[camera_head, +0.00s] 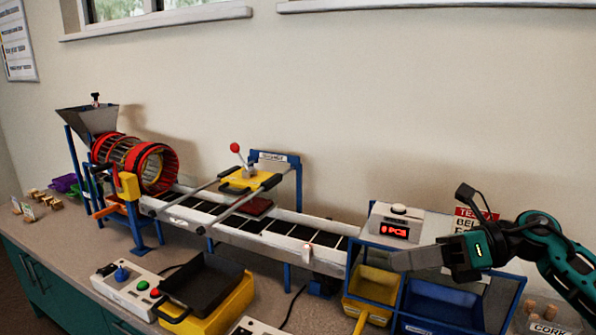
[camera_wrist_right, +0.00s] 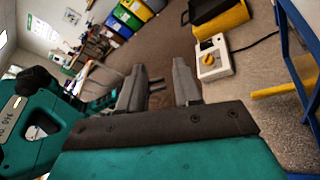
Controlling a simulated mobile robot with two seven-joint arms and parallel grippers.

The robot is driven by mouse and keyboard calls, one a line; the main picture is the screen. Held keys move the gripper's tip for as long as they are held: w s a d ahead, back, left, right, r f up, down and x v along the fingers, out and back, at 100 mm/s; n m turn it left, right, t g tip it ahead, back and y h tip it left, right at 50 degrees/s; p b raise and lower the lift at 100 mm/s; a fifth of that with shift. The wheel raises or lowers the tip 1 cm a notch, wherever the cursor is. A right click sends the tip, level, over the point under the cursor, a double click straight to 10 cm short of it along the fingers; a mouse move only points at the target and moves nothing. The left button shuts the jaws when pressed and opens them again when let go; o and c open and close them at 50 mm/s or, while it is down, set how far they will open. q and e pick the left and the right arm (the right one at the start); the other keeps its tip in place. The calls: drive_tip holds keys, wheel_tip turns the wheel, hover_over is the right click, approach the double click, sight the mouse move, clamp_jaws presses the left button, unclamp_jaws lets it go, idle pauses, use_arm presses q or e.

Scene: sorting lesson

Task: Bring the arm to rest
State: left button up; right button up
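My right arm (camera_head: 562,262) comes in from the right edge of the head view. Its gripper (camera_head: 398,261) points left, in front of the counter unit and over the blue-framed bins. In the right wrist view the gripper (camera_wrist_right: 158,75) has two grey fingers standing apart with nothing between them, so it is open and empty. My left gripper is in neither view.
A white counter box with a red display (camera_head: 394,231) stands close behind the right gripper. Below are a yellow bin (camera_head: 374,284) and a blue bin (camera_head: 440,302). A conveyor (camera_head: 262,232) runs left to a red drum (camera_head: 152,168). Corks (camera_head: 550,312) lie at right.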

drive_tip(key=s+a+f+m+t+h+p, duration=0.15)
drive_tip(key=f+m+t, duration=0.25)
drive_tip(key=m+t, duration=0.55)
drive_tip(key=a+f+m+t, duration=0.3)
drive_tip(key=f+m+t, duration=0.15)
drive_tip(key=m, duration=0.95)
drive_tip(key=s+d+f+m+g+h, duration=0.1)
drive_tip(key=s+f+m+g+h, duration=0.1)
drive_tip(key=s+f+m+h, duration=0.3)
drive_tip(key=s+d+f+m+g+h+p, duration=0.1)
drive_tip(key=s+f+m+g+h, duration=0.2)
drive_tip(key=s+f+m+h, duration=0.3)
drive_tip(key=s+f+m, duration=0.5)
drive_tip(key=f+m, duration=0.3)
drive_tip(key=f, duration=0.2)
drive_tip(key=shift+d+g, duration=0.3)
drive_tip(key=shift+d, duration=0.05)
